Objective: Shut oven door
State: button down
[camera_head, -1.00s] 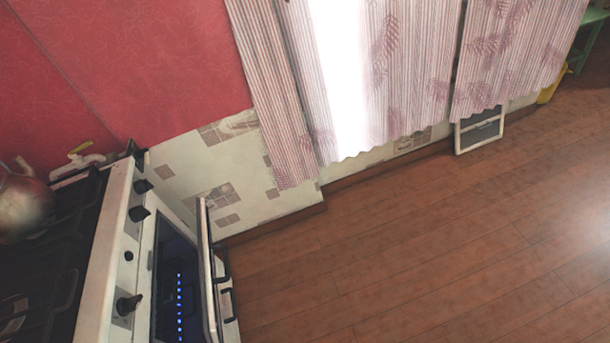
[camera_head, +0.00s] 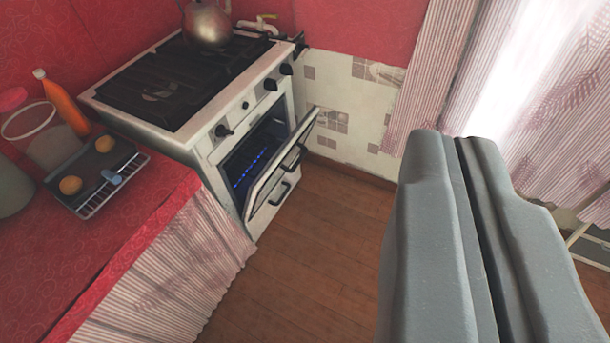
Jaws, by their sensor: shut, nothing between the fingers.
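The white stove (camera_head: 205,140) stands against the red wall, with black knobs along its front. Its oven door (camera_head: 282,168) is partly open, tilted outward from the top, with a dark handle on its outer face. Blue lights show inside the dark oven cavity (camera_head: 248,165). My gripper (camera_head: 455,140) is large in the right foreground. Its two grey fingers are shut together with nothing between them. It is to the right of the oven door and apart from it in the picture.
A red-covered counter (camera_head: 60,255) at left holds a tray (camera_head: 110,195) with two round items, an orange bottle (camera_head: 62,103) and jars. A kettle (camera_head: 207,25) sits on the stove. The wooden floor (camera_head: 310,250) before the oven is clear. Curtains (camera_head: 435,85) hang at right.

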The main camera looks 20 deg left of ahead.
aim_at(262, 186)
jog(key=z, duration=0.05)
jog(key=i, duration=1.3)
jog(key=u, duration=0.75)
